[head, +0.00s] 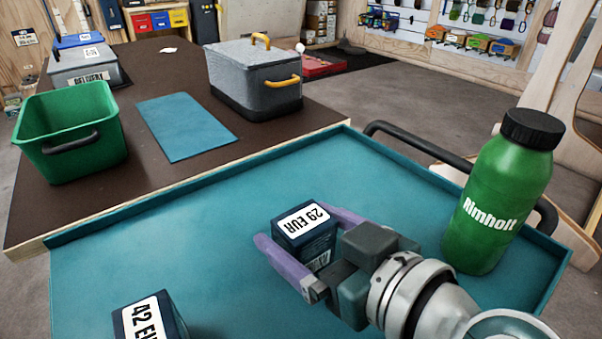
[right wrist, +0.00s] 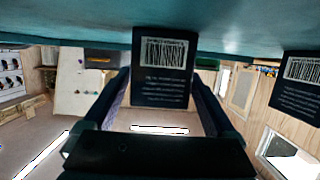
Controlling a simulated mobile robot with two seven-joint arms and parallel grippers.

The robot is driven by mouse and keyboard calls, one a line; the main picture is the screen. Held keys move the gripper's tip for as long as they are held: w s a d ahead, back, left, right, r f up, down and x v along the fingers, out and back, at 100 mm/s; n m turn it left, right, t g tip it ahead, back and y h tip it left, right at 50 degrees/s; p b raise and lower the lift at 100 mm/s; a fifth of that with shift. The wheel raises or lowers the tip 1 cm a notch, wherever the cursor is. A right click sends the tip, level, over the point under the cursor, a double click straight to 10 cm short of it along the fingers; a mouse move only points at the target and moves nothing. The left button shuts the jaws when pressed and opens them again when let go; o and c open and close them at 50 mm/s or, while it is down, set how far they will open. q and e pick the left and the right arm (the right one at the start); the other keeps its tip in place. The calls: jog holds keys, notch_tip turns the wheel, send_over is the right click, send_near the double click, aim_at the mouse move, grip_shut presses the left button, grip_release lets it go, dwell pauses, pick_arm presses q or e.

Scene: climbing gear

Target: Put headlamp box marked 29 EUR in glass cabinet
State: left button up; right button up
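The dark blue headlamp box (head: 305,234) has a white "29 EUR" label on top and appears to stand on the teal tray (head: 215,233). It also shows in the right wrist view (right wrist: 163,80), with its barcode side facing the camera. My right gripper (head: 303,228) reaches in from the lower right, with one purple finger on each side of this box. The fingers look open around it; any contact is hard to make out. My left gripper and a glass cabinet are not in view.
A second dark box marked "42 EUR" (head: 150,318) is at the tray's near left. A green bottle (head: 499,195) stands at the tray's right. Beyond, a brown table (head: 170,75) carries a green crate (head: 70,130), a grey lidded box (head: 253,78) and a teal mat (head: 185,127).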

jog(key=c, duration=1.4)
